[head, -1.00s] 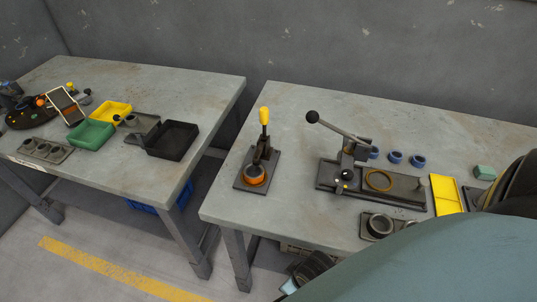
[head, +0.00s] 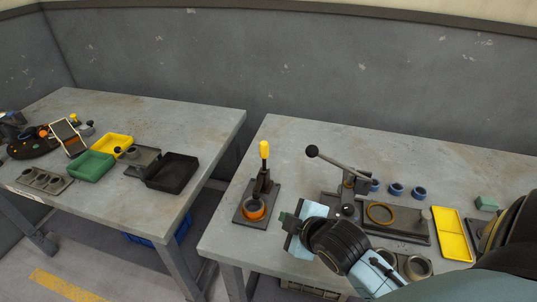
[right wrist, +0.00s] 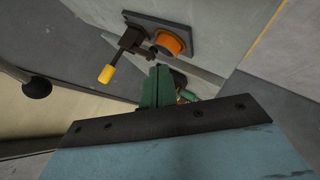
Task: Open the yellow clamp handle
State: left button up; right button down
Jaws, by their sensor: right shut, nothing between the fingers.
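The yellow clamp handle (head: 264,150) stands upright on the toggle clamp, whose dark base plate (head: 243,211) lies on the right-hand table. An orange ring (head: 253,213) with a grey part inside sits at the front of the plate. My right gripper (head: 286,217) is beside the plate, to the right of the ring and lower than the handle in the picture. Its green fingers are closed and empty. In the right wrist view, the yellow handle (right wrist: 106,75) is left of the green fingers (right wrist: 158,85), apart from them. My left gripper is out of view.
The arbor press (head: 355,185), with its black-knobbed lever, stands right of the clamp. Several blue rings (head: 396,190) and a yellow tray (head: 452,233) are farther right. The left table holds a green bin (head: 91,167) and a black tray (head: 172,171). Table surface behind the clamp is clear.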

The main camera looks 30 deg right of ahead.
aim_at(266, 150)
jog(key=w+d+r+n+t, duration=0.4)
jog(key=w+r+n+t, duration=0.1)
jog(key=w+r+n, duration=0.15)
jog(key=shift+m, duration=0.45)
jog(key=shift+w+d+f+b, duration=0.15)
jog(key=shift+w+d+f, duration=0.35)
jog(key=shift+w, duration=1.5)
jog(key=shift+w+d+f+b, duration=0.2)
jog(key=shift+w+d+f, duration=0.25)
jog(key=shift+w, duration=1.55)
jog(key=shift+w+d+f+b, duration=0.15)
jog(key=shift+w+d+f, duration=0.35)
jog(key=shift+w, duration=1.5)
jog(key=shift+d+r, duration=0.15)
jog(key=w+d+g+p, duration=0.1)
jog(key=p, duration=0.2)
jog(key=shift+r+m, duration=0.1)
jog(key=shift+m, duration=0.3)
jog(key=shift+s, duration=0.1)
